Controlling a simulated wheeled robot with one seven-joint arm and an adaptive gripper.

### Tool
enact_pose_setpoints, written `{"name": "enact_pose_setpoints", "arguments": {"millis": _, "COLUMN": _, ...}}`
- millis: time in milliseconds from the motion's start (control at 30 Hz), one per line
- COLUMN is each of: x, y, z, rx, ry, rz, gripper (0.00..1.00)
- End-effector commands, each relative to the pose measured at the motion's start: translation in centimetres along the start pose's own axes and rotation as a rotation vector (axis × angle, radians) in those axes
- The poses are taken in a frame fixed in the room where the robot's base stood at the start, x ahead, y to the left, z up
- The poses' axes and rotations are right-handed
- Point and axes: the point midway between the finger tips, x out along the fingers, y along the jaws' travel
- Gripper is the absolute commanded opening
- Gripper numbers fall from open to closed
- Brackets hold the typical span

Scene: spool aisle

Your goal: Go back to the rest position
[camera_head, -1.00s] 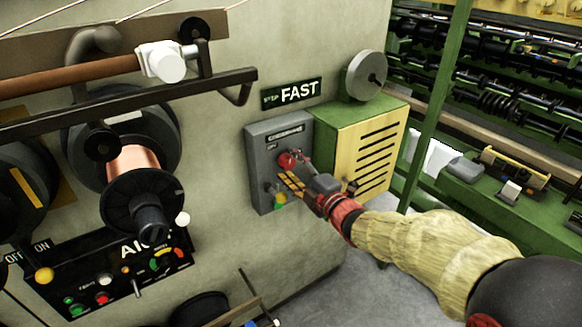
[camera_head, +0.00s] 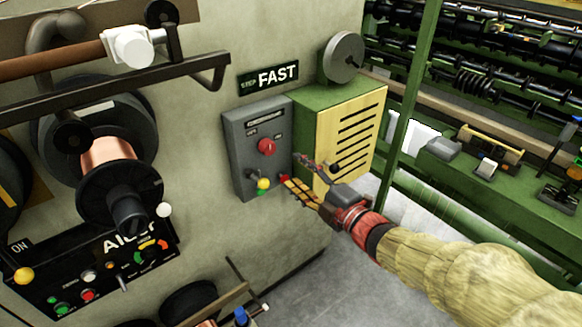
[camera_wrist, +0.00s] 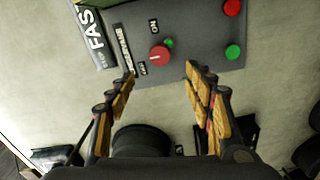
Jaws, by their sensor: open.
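My gripper (camera_head: 302,178) is open and empty, in front of the lower right of a grey control box (camera_head: 240,135) on the wall. There the red knob (camera_wrist: 159,54) shows between the fingertips, at a distance.
A green cabinet with a yellow slatted front (camera_head: 352,137) stands right of the box, close behind my gripper. A copper spool (camera_head: 108,153) and a black control panel (camera_head: 95,275) are at left. A green post (camera_head: 410,100) and machinery stand at right. Grey floor (camera_head: 310,280) is open below.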

Motion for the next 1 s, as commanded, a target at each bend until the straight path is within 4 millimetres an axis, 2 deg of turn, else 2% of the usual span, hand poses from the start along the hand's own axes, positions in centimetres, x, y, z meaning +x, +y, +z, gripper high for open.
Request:
{"name": "enact_pose_setpoints", "arguments": {"millis": 567, "x": -0.2, "y": -0.2, "z": 0.1, "rx": 0.026, "ry": -0.004, "rz": -0.006, "gripper": 0.52}}
{"name": "enact_pose_setpoints", "arguments": {"millis": 667, "x": -0.3, "y": -1.8, "z": 1.8, "rx": 0.095, "ry": -0.069, "rz": -0.062, "gripper": 0.52}}
{"name": "enact_pose_setpoints", "arguments": {"millis": 767, "x": -1.4, "y": -4.9, "z": 4.9, "rx": 0.216, "ry": -0.209, "rz": -0.15, "gripper": 0.52}}
{"name": "enact_pose_setpoints", "arguments": {"millis": 800, "x": -2.1, "y": -6.2, "z": 6.4, "rx": 0.276, "ry": -0.283, "rz": -0.185, "gripper": 0.52}}
{"name": "enact_pose_setpoints", "arguments": {"millis": 900, "x": -4.8, "y": -8.4, "z": 9.5, "rx": 0.425, "ry": -0.473, "rz": -0.252, "gripper": 0.52}}
{"name": "enact_pose_setpoints", "arguments": {"millis": 1000, "x": -8.3, "y": -9.4, "z": 11.5, "rx": 0.575, "ry": -0.66, "rz": -0.293, "gripper": 0.52}}
